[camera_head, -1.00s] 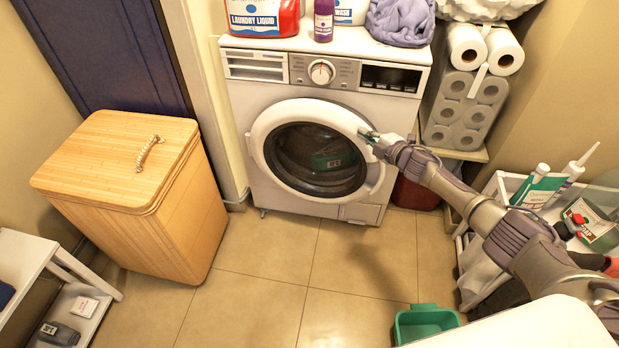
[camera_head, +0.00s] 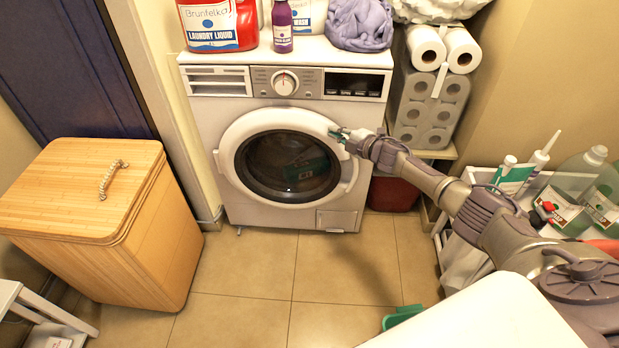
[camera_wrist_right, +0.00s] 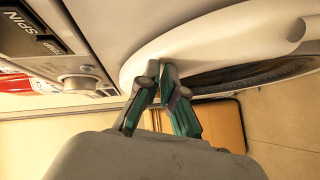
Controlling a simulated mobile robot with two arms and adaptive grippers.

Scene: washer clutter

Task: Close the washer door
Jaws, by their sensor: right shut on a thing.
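The white washer (camera_head: 330,84) stands against the back wall. Its round door (camera_head: 288,165), with a white rim and dark glass, lies against or very near the washer's front; I cannot tell whether a small gap remains. My right gripper (camera_head: 340,134) is at the upper right of the door rim, its fingers shut on the rim. In the right wrist view, the gripper (camera_wrist_right: 161,72) has its green-padded fingertips together at the edge of the white door rim (camera_wrist_right: 205,42). My left gripper is not in view.
A wooden hamper (camera_head: 100,215) stands at the left. A trolley with bottles (camera_head: 585,185) is at the right, near my right arm. A green tub (camera_head: 402,316) is on the floor in front. Detergents (camera_head: 215,25) and a purple towel (camera_head: 358,25) sit on the washer. The floor before the door is clear.

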